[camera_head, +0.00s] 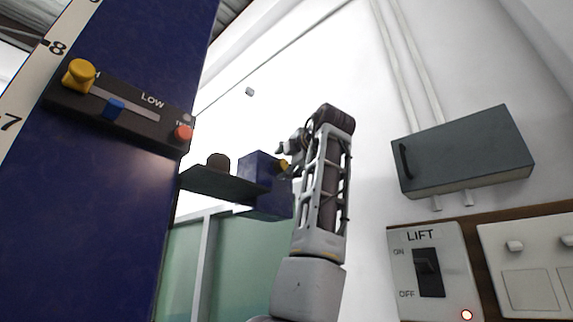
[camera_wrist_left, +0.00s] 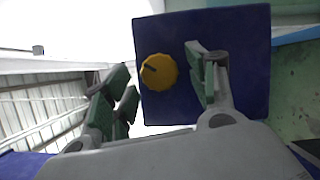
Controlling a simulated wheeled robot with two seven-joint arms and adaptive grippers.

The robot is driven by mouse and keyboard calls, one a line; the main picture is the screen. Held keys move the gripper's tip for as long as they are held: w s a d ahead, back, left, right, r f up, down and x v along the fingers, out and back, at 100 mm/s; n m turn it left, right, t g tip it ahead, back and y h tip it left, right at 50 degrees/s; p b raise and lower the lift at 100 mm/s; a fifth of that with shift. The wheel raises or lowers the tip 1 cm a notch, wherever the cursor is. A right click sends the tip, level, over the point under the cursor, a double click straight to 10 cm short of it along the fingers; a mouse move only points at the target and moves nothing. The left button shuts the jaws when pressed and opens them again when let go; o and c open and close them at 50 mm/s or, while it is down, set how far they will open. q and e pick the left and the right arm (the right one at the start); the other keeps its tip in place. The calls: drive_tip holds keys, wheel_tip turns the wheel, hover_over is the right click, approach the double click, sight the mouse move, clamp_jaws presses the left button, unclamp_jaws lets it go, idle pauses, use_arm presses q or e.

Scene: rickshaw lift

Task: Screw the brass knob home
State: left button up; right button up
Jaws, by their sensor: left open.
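The brass knob (camera_wrist_left: 158,71) is a round yellow knob with a dark slot line, on the face of a dark blue block (camera_wrist_left: 240,60). In the head view the knob (camera_head: 283,166) shows small at the block's right side, partly covered by my gripper. My left gripper (camera_head: 287,151) is at the block, its arm rising from the bottom. In the left wrist view its green-padded fingers are open, one on either side of the knob, with gaps visible. Whether the knob is seated flush cannot be told. My right gripper is not in view.
A blue column (camera_head: 110,210) with a slider panel (camera_head: 125,112) carrying another yellow knob (camera_head: 79,75) stands at left. A dark shelf (camera_head: 222,182) joins the block. A grey wall box (camera_head: 463,152) and a LIFT switch plate (camera_head: 435,270) are at right.

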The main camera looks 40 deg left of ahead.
use_arm(q)
drive_tip(key=v, duration=1.1)
drive_tip(key=shift+d, duration=0.35)
drive_tip(key=shift+s+f, duration=0.1)
drive_tip(key=shift+f, duration=0.05)
